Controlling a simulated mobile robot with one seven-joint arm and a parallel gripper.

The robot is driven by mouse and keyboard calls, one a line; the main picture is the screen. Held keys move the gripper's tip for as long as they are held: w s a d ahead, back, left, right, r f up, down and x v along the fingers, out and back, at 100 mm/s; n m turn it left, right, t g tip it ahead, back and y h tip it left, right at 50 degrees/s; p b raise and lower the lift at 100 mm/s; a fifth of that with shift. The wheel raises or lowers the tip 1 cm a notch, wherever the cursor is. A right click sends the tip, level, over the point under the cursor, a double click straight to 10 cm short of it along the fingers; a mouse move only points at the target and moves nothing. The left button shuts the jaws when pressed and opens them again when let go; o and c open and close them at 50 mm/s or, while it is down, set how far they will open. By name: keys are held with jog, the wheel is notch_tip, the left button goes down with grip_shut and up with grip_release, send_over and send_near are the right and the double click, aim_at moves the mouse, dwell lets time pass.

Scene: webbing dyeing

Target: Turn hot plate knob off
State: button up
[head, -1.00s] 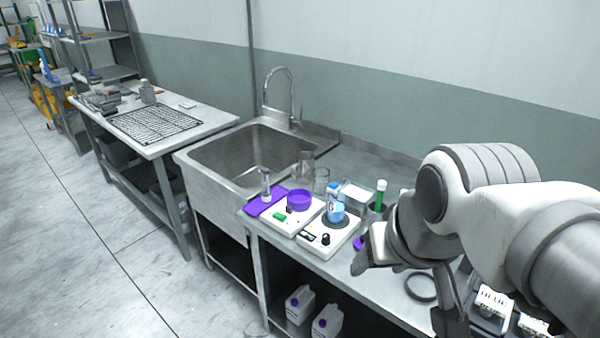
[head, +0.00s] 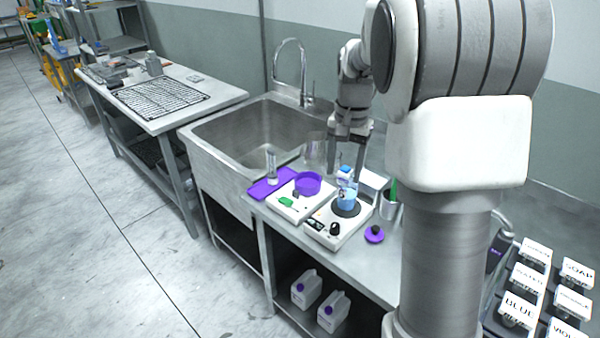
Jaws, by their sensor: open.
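The hot plate (head: 322,232) is a white box with a round dark heating disc on the steel counter. Its black knob (head: 334,229) is on the front part of the top, beside a small dark display. A clear container with blue contents (head: 347,196) stands on the disc. My gripper (head: 345,174) points down with its fingers apart, just behind and above that container. It is clear of the knob and holds nothing visible. The knob's marking is too small to read.
Left of the hot plate is a white device (head: 291,208) with a purple dish (head: 308,184). A purple-knobbed item (head: 374,234) and a cup with a green item (head: 389,209) are to the right. The sink (head: 240,135) is behind left.

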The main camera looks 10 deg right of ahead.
aim_at(336, 224)
jog(key=shift+m, duration=0.3)
jog(key=f, duration=0.6)
jog(key=w+f, duration=0.1)
jog(key=f, duration=0.6)
jog(key=w+f, duration=0.1)
jog(key=f, duration=0.5)
jog(key=shift+w+d+f+b, duration=0.2)
jog(key=shift+w+f+b, duration=0.05)
jog(key=shift+f+b, duration=0.1)
grip_shut()
